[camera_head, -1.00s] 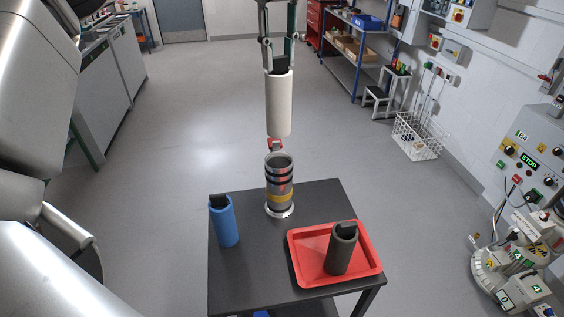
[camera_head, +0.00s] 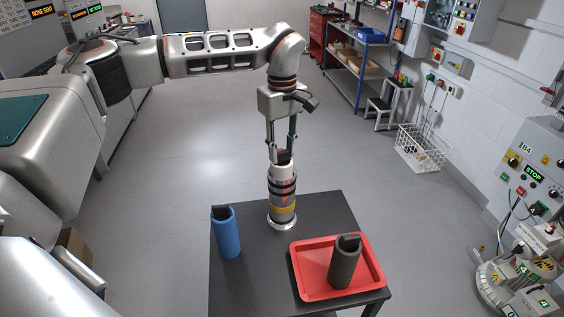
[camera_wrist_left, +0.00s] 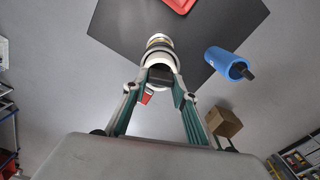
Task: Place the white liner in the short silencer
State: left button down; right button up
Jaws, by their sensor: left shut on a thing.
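The short silencer (camera_head: 283,213), a grey metal cylinder with black and yellow bands, stands upright on the dark table (camera_head: 240,290). The white liner (camera_wrist_left: 159,59) is mostly hidden inside it; only a pale upper part shows above the silencer's mouth in the left wrist view. My left gripper (camera_head: 282,154) points down over the silencer and is shut on the liner's black top tab (camera_wrist_left: 160,76). How deep the liner sits is hard to tell. My right gripper is not in view.
A blue liner (camera_head: 227,235) stands left of the silencer. A red tray (camera_head: 310,293) holding a dark grey liner (camera_head: 344,265) lies at the right. A cardboard box (camera_wrist_left: 223,121) is on the floor. The table front between blue liner and tray is clear.

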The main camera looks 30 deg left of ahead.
aim_at(282, 163)
pick_arm(q)
jog(key=shift+f, duration=2.25)
jog(key=c, duration=1.6)
grip_release()
notch_tip(282, 163, up, 12)
jog(key=shift+r, duration=0.15)
